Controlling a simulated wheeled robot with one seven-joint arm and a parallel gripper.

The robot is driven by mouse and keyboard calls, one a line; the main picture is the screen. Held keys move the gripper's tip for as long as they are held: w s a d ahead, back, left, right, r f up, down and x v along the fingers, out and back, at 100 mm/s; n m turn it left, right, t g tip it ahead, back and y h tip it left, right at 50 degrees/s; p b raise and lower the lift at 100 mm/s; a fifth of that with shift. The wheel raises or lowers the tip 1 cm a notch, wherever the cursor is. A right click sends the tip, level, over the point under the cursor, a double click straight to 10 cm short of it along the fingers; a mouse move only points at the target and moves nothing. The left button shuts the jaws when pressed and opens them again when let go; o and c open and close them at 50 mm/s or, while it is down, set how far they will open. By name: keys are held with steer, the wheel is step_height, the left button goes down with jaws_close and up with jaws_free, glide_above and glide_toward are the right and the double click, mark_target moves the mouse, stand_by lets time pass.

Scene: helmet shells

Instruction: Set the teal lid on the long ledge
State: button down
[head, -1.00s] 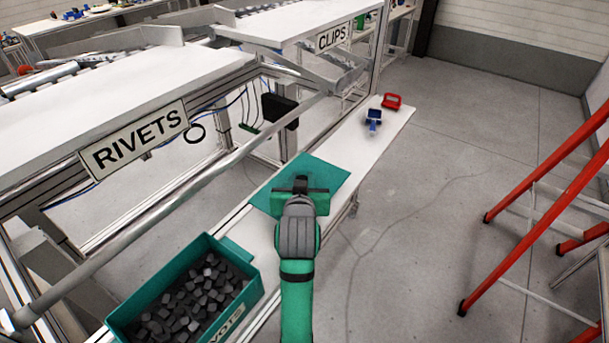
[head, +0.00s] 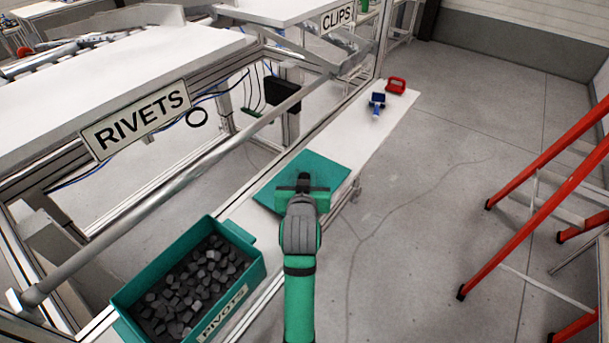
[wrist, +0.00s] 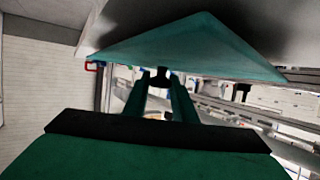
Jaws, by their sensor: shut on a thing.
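The teal lid (head: 318,164) is a flat square panel over the middle of the long white ledge (head: 352,132). My gripper hides part of the lid's near edge.
A teal bin (head: 247,290) of dark pieces stands at the ledge's near end. A blue tool (head: 377,103) and a red-handled thing (head: 396,85) lie at its far end. A metal rail (head: 165,208) runs along the left. An orange ladder (head: 540,190) stands on the right.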

steer(key=shift+f, duration=0.6)
steer(key=c, duration=1.4)
jaws_free()
